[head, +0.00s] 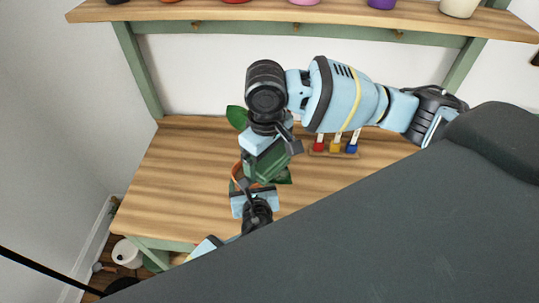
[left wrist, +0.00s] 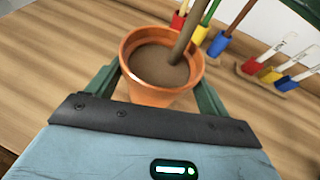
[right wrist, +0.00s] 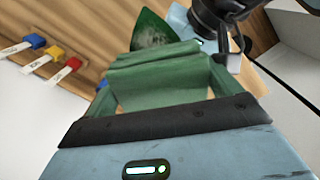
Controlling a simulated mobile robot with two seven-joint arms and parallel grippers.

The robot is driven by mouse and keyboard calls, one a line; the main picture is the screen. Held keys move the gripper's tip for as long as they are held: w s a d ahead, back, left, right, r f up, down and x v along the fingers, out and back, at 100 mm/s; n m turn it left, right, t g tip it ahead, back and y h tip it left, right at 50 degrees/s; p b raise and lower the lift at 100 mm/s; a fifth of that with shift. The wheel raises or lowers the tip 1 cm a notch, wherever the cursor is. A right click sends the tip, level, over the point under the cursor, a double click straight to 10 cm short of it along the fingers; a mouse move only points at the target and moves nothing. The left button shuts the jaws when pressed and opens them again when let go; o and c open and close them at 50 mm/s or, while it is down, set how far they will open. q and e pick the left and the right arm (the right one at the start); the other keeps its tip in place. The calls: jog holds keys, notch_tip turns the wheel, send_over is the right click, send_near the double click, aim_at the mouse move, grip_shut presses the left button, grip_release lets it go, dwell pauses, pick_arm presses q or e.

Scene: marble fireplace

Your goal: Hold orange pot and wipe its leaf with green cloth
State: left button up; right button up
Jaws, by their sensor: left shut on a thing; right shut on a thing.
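The orange pot (left wrist: 165,97) holds brown soil and a thick stem in the left wrist view. My left gripper (left wrist: 158,85) is shut on it, one finger on each side. In the head view the pot's rim (head: 235,172) shows only partly behind my arms. My right gripper (right wrist: 162,78) is shut on the green cloth (right wrist: 155,72), which spans its fingers. The cloth also shows in the head view (head: 268,160), over the pot area. A green leaf (right wrist: 150,30) lies just beyond the cloth; whether they touch is unclear. Another leaf (head: 237,117) sticks out at the left of my right wrist.
The wooden table (head: 185,165) is clear on its left side. Small red, yellow and blue tools (head: 335,147) stand behind to the right. A shelf (head: 330,14) with several coloured pots runs above the back. A white container (head: 127,253) is on the floor at lower left.

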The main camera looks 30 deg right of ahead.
jog(key=shift+s+a, duration=0.5)
jog(key=shift+a, duration=0.4)
jog(key=shift+w+d+r, duration=0.1)
jog(key=shift+w+d, duration=0.2)
jog(key=shift+d, duration=0.4)
jog(key=shift+w+d+r, duration=0.1)
jog(key=shift+w+d, duration=0.25)
jog(key=shift+d, duration=0.3)
jog(key=shift+w+d+r, duration=0.1)
jog(key=shift+w+d, duration=0.2)
jog(key=shift+d, duration=0.4)
jog(key=shift+f, duration=0.1)
jog(key=shift+s+a, duration=0.15)
jog(key=shift+a, duration=0.3)
jog(key=shift+a+f, duration=0.1)
jog(key=shift+s+a, duration=0.2)
jog(key=shift+a, duration=0.15)
